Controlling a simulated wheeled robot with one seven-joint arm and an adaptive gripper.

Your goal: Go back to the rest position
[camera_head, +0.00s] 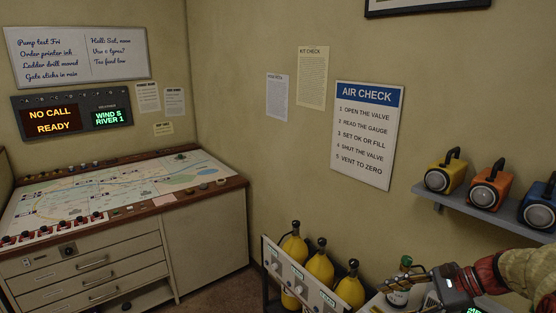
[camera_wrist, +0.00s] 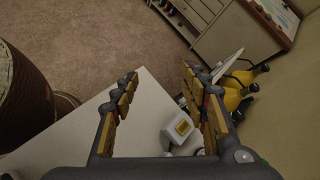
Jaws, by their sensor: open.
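My gripper (camera_head: 406,281) reaches in from the lower right in the head view, held out in front of the wall. In the wrist view my gripper (camera_wrist: 158,84) shows its two fingers wide apart with nothing between them. Below the fingers is a white tabletop (camera_wrist: 150,92). A white device with a yellow panel (camera_wrist: 183,127) stands on it, close to the right finger.
Yellow cylinders (camera_head: 319,267) stand in a rack (camera_head: 289,268) left of my gripper. A wall shelf (camera_head: 470,205) with yellow, orange and blue lamps is above my arm. The map console (camera_head: 120,192) stands at the left. Open carpet (camera_wrist: 85,45) lies beyond the table.

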